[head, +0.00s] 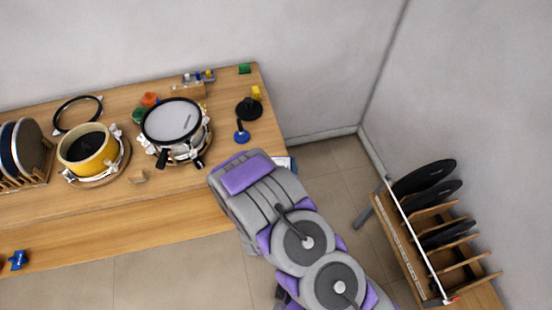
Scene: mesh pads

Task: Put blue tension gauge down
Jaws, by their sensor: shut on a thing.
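My arm reaches from the lower right toward the table's front right corner, and its grey and purple links hide its far end. I cannot see my gripper's fingers or anything between them. A small blue round thing with a short dark stem (241,136) shows on the table just beyond my arm. It may be a blue tension gauge, but it is too small to be sure. I see no contact between it and my arm.
The wooden table (190,200) holds a white-topped drum (172,120), a yellow drum (88,150), a black hoop (77,113) and a black stand (249,109). A wooden rack (405,250) with black discs stands at right. Bare table lies right of the blue thing.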

